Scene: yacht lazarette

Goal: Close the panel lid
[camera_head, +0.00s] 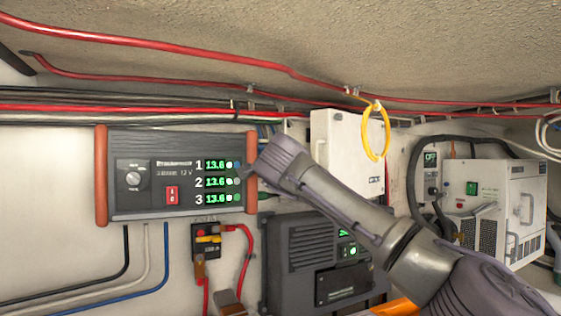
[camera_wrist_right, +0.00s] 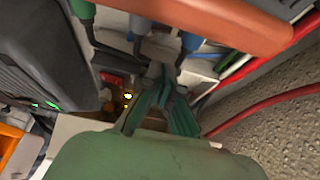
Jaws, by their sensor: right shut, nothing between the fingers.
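A white panel (camera_head: 347,150) with small dark lettering hangs on the wall in the middle of the head view. It appears to stand out from the wall, but I cannot tell its exact angle or where its hinge is. My right arm crosses in front of its lower left part. In the right wrist view the green fingers (camera_wrist_right: 164,90) are shut and empty, pointing toward cables and fittings. My left gripper is out of view.
A grey instrument box (camera_head: 150,185) with orange side bars and green readouts is left of my right gripper. A dark charger (camera_head: 305,250) sits below. A yellow cable loop (camera_head: 376,132) hangs over the white panel. A white inverter (camera_head: 500,200) stands at right. Red cables (camera_head: 180,45) cross above.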

